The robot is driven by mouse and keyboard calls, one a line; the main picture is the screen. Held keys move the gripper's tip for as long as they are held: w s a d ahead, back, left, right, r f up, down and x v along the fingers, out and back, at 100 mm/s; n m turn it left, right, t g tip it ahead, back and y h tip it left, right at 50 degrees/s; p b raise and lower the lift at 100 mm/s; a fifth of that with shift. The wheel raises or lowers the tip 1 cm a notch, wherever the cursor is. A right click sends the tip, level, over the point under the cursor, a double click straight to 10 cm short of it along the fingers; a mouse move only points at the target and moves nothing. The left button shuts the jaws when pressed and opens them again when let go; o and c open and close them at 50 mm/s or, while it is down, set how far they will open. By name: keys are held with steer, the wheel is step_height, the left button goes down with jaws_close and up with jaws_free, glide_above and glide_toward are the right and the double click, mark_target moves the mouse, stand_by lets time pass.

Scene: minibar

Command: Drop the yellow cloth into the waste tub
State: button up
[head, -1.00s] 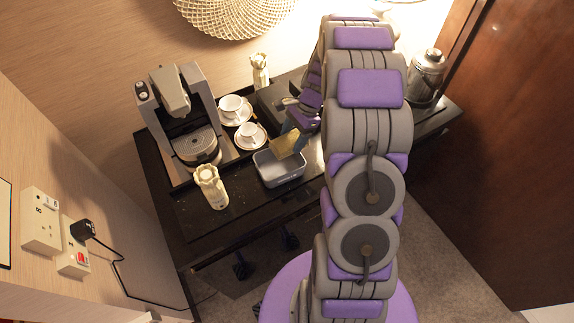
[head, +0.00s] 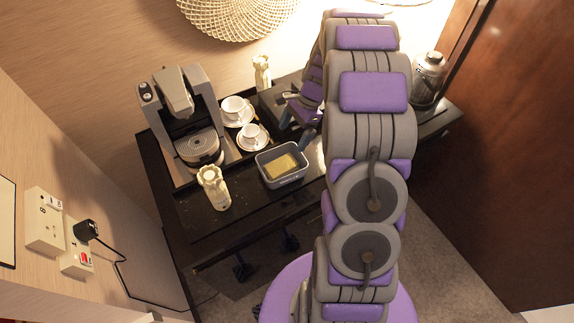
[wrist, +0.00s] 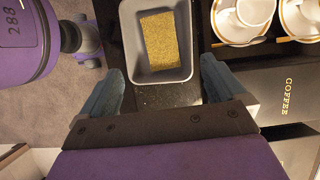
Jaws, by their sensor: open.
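The yellow cloth (head: 282,166) lies flat inside the grey waste tub (head: 288,182), on its floor. In the wrist view the cloth (wrist: 158,45) sits within the walls of the tub (wrist: 127,40), apart from the fingers. My gripper (wrist: 158,85) is open and empty, its two blue-grey fingers spread wide at the near edge of the tub. In the head view one finger (head: 307,140) shows just right of the tub; the rest of the gripper is partly hidden by my arm.
Two cups on saucers (head: 252,142) stand behind the tub. A coffee machine (head: 185,115) is at the left, with a pale vase (head: 213,187) before it. A metal canister (head: 429,78) stands at the far right.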

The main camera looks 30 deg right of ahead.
steer(key=d+v, duration=0.1)
steer(key=v, duration=1.3)
steer(key=s+a+r+n+g+h+b, duration=0.1)
steer(key=s+a+n, duration=0.4)
steer(key=a, duration=0.4)
steer(key=s+a+r+n+h+b, duration=0.1)
steer(key=s+a+r+n, duration=0.1)
steer(key=s+a, duration=0.55)
steer(key=s+a+f+n+h+b, duration=0.1)
steer(key=s+a+f+n, duration=0.1)
steer(key=s, duration=0.4)
steer(key=s+a+f+n+b, duration=0.1)
steer(key=s+a+f+n, duration=0.1)
steer(key=s+n, duration=0.3)
steer(key=s+a+f+n+h+b, duration=0.1)
steer(key=s+a+f+n+b, duration=0.1)
steer(key=s, duration=0.7)
steer(key=shift+a+f+n+g+h, duration=0.25)
steer(key=shift+a+n+g+h, duration=0.05)
steer(key=shift+a+n, duration=0.45)
